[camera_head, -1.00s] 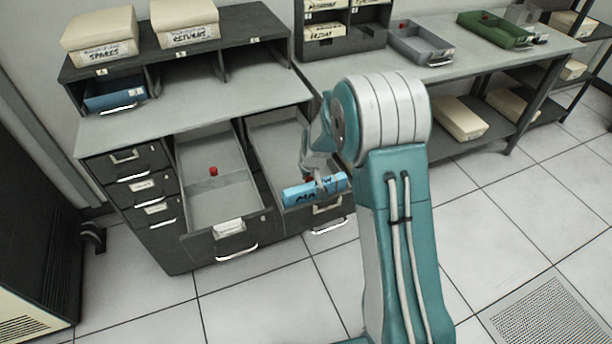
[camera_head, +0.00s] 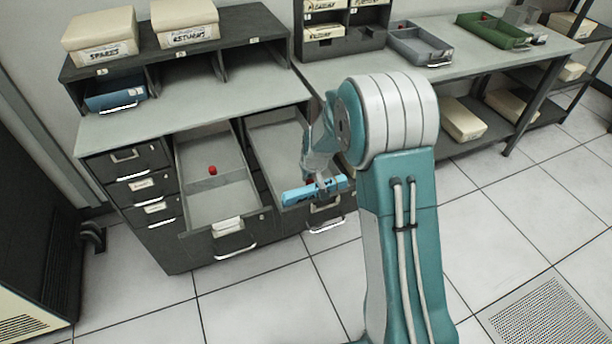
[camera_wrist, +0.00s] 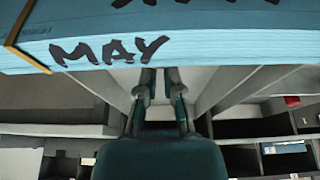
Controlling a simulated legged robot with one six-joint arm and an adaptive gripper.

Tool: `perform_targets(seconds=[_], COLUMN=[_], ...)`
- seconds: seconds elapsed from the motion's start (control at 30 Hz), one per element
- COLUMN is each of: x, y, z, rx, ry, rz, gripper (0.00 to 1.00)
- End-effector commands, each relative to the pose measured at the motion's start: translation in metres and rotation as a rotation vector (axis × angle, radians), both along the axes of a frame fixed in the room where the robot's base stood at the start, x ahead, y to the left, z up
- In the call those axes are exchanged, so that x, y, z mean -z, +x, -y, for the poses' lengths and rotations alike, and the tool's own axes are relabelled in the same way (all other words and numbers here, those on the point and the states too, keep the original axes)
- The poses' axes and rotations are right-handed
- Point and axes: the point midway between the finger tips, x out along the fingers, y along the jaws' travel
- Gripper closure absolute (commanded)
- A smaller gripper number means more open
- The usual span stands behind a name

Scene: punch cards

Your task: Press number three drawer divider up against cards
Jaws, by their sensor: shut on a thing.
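My gripper (camera_head: 321,184) is shut on a blue card deck (camera_head: 300,196), over the front of the right open drawer (camera_head: 272,134). In the wrist view the deck (camera_wrist: 215,38), marked MAY, spans the top, with my gripper's fingers (camera_wrist: 161,88) meeting its edge. The deck hides part of the drawer's front; I cannot tell whether it touches the drawer. A bit of red shows beside my gripper, mostly hidden. The left open drawer (camera_head: 190,143) has a cross divider with a red knob (camera_head: 212,170) and looks empty of cards. No drawer number is readable.
The grey cabinet top (camera_head: 150,128) behind the drawers is clear. A blue tray (camera_head: 115,97) sits in a cubby, with cream boxes (camera_head: 100,35) above. A grey tray (camera_head: 420,45) and a green tray (camera_head: 493,30) stand on the right bench. The tiled floor in front is open.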

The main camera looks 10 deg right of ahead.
Motion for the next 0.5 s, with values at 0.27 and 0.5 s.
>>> perform_targets(seconds=[0.27,0.5], x=[-0.020,-0.039], y=[-0.020,-0.024], z=[0.004,0.002], rx=[0.001,0.000], ry=[0.001,-0.001], rz=[-0.029,-0.025], gripper=[1.00,1.00])
